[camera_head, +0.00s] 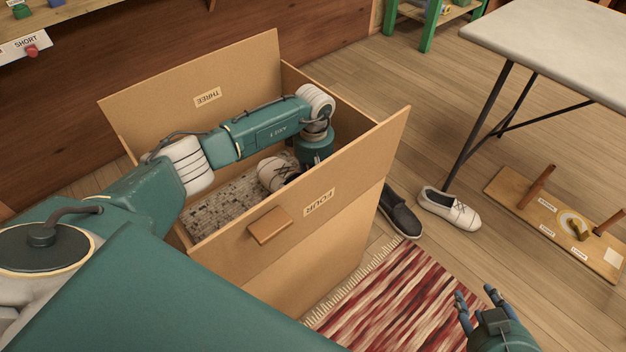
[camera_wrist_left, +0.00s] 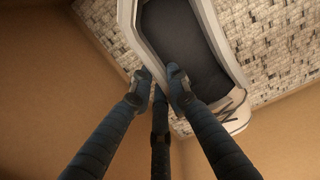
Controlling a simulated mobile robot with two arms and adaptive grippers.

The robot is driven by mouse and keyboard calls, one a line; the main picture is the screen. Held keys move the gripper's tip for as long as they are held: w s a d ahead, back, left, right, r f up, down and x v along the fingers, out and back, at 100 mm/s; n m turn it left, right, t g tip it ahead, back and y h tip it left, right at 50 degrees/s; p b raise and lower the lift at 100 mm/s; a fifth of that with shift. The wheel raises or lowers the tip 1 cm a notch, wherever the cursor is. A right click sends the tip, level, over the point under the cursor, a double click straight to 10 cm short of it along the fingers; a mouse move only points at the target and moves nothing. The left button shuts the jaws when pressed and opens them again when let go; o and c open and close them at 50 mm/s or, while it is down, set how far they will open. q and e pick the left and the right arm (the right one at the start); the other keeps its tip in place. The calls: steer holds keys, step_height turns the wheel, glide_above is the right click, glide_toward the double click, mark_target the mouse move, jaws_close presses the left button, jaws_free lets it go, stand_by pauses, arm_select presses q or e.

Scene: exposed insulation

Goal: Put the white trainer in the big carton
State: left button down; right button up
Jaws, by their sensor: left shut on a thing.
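The big carton (camera_head: 322,255) stands open, its flaps up and labelled THREE and FOUR. My left arm reaches over it and down inside. In the left wrist view my left gripper (camera_wrist_left: 160,80) is shut on the near edge of the white trainer (camera_wrist_left: 139,30), which has a dark inside and dark marks on its side. In the head view part of the trainer (camera_head: 272,173) shows inside the carton, over a speckled grey bottom; whether it touches the bottom is unclear. My left fingertips are hidden there. My right gripper (camera_head: 476,298) is open and empty over the striped rug.
A dark shoe (camera_head: 402,214) and another pale shoe (camera_head: 449,209) lie on the floor right of the carton. A red striped rug (camera_head: 395,300) lies in front. A pale table (camera_head: 560,45) and a wooden peg board (camera_head: 560,225) are on the right.

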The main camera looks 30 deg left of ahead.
arm_select(q)
steer(key=c, duration=1.6)
jaws_free()
steer(key=shift+r, duration=0.1)
